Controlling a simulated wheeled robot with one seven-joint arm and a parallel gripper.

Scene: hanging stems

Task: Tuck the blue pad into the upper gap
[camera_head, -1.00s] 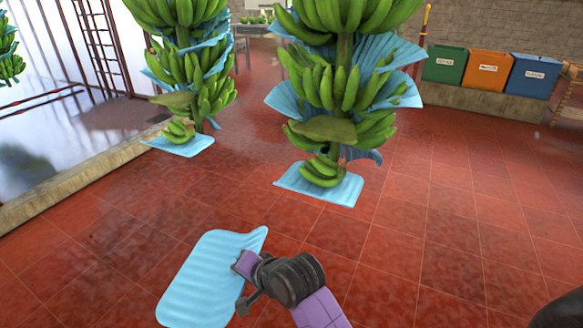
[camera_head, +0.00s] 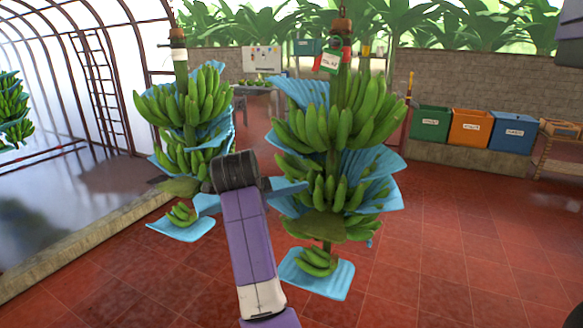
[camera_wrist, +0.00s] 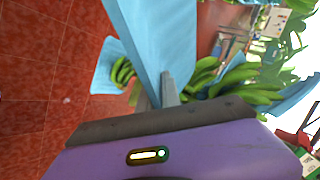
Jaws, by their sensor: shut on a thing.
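My gripper (camera_head: 268,185) is shut on the blue pad (camera_wrist: 150,40). In the wrist view the pad is seen at a steep slant, standing out past the fingers. In the head view a light blue strip beside the fingers appears to be part of it; the wrist and arm hide much there. The gripper is at the left side of the nearer banana bunch (camera_head: 335,125), about level with its middle tiers. Blue pads (camera_head: 380,165) stick out between the bunch's tiers. I cannot clearly make out the upper gap or whether the held pad touches the bunch.
A second bunch (camera_head: 195,100) with blue pads hangs close on the left, partly behind my arm. A low blue pad (camera_head: 330,282) hangs under the nearer bunch's lowest bananas. Green, orange and blue bins (camera_head: 472,128) stand at the back right. The red floor on the right is clear.

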